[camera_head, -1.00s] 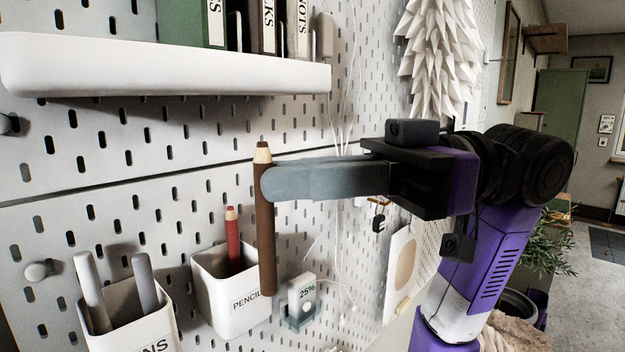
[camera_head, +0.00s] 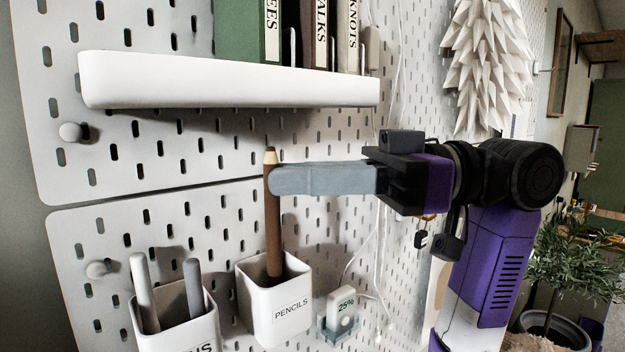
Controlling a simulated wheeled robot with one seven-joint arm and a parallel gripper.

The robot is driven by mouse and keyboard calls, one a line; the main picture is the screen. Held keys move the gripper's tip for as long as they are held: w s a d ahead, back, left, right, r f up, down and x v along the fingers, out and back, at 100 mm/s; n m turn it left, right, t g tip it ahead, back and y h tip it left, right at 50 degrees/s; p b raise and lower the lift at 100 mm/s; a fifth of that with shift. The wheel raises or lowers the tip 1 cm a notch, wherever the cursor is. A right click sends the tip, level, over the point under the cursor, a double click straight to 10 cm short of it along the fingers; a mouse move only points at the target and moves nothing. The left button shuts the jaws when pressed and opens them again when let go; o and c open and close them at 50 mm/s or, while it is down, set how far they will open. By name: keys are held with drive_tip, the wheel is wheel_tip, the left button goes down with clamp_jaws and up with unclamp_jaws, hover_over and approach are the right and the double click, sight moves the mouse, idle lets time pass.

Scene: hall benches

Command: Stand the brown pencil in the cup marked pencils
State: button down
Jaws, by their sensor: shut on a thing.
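The brown pencil (camera_head: 272,220) is upright, tip up, with its pale sharpened end on top. My gripper (camera_head: 275,180) is shut on its upper part, coming in level from the right. The white cup marked PENCILS (camera_head: 277,312) is on the pegboard below. The pencil's lower end shows at the cup's open mouth, inside the rim outline. I cannot tell how deep it is or whether it touches the cup. The red pencil seen earlier in this cup does not show clearly now; the brown pencil may cover it.
A second white cup (camera_head: 180,335) with two grey pens stands at the lower left, its label partly cut off. A small device reading 25% (camera_head: 345,305) sits in a holder right of the pencils cup. A white shelf (camera_head: 230,82) with books is above. Cables hang behind my gripper.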

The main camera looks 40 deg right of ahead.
drive_tip(key=shift+w+f+b, duration=0.3)
drive_tip(key=shift+f+b, duration=0.35)
drive_tip(key=shift+f, duration=0.1)
drive_tip(key=shift+w+f+b, duration=0.25)
drive_tip(key=shift+f+b, duration=0.35)
drive_tip(key=shift+f, duration=0.2)
drive_tip(key=shift+w+f+b, duration=0.3)
drive_tip(key=shift+f+b, duration=0.35)
drive_tip(key=shift+f, duration=0.1)
drive_tip(key=c, duration=1.4)
unclamp_jaws()
drive_tip(key=b+v, duration=0.2)
drive_tip(key=v, duration=0.5)
drive_tip(key=shift+s+d, duration=0.2)
drive_tip(key=shift+d, duration=0.15)
